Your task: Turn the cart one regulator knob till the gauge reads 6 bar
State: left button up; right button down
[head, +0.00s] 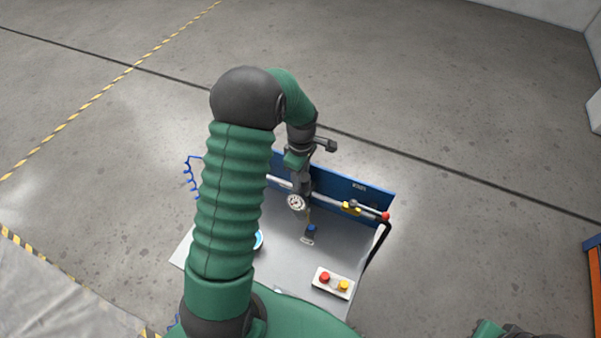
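The cart (335,255) is a grey-topped bench with a blue back panel (372,196). A round white gauge (296,203) sits on the pipe line near the middle; its needle is too small to read. My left gripper (300,182) points down at the pipe just behind the gauge. Its fingers are small and dark, and I cannot tell whether they are open or touch anything. My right gripper is not in view; only a bit of my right arm shows at the bottom right edge.
A yellow valve (350,208) and a red pipe end (385,216) lie to the right. A box with a red and a yellow button (333,283) is at the front. A blue coiled hose (190,178) hangs left.

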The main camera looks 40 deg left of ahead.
pick_arm(q)
jog(key=shift+w+d+r, duration=0.25)
jog(key=shift+d+r, duration=0.05)
jog(key=shift+d, duration=0.4)
grip_shut()
jog(key=shift+a, duration=0.15)
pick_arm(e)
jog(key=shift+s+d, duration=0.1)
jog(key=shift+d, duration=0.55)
pick_arm(q)
jog(key=shift+s, duration=0.1)
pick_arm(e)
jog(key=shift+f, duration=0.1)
